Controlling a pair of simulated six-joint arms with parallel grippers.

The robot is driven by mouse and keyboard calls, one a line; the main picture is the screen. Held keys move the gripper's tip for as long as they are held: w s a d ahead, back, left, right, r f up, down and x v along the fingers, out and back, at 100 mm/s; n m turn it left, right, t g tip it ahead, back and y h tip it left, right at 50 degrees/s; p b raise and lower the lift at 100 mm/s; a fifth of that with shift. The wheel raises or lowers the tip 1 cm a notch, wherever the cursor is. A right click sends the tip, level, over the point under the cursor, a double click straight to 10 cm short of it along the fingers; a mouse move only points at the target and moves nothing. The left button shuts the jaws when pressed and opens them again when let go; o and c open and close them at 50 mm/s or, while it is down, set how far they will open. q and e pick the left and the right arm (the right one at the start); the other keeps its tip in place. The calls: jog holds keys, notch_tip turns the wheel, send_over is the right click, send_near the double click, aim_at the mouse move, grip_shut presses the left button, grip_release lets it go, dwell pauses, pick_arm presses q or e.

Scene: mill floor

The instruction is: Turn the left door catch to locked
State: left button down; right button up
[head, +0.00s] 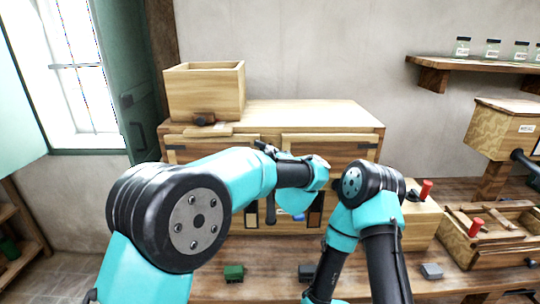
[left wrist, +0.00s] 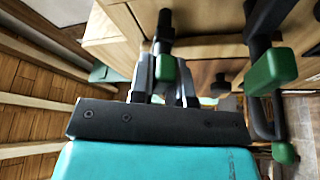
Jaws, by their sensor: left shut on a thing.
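A wooden cabinet with a left door (head: 235,143) and a right door (head: 330,149) stands ahead in the head view. My left gripper (head: 270,150) is at the cabinet front near the gap between the doors, mostly hidden by my own arm. In the left wrist view, my left gripper (left wrist: 163,88) is shut on a black door catch (left wrist: 164,28) with a green end (left wrist: 166,68). The catch's setting cannot be told. My right arm bends downward in front of the cabinet; its gripper is not in view.
A second black handle with a green grip (left wrist: 271,72) is close beside the left gripper. An open wooden box (head: 205,92) stands on the cabinet. A wooden tray (head: 490,250) with red-handled parts is at right. A small green block (head: 234,272) lies in front.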

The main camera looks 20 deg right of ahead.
pick_arm(q)
jog(key=n+g, duration=0.1)
jog(key=n, duration=0.4)
jog(key=shift+g+y, duration=0.3)
jog(key=shift+g, duration=0.1)
jog(key=shift+f, duration=0.1)
jog(key=c, duration=1.1)
grip_release()
jog(key=s, duration=0.7)
jog(key=shift+s+d, duration=0.25)
jog(key=shift+d, duration=0.2)
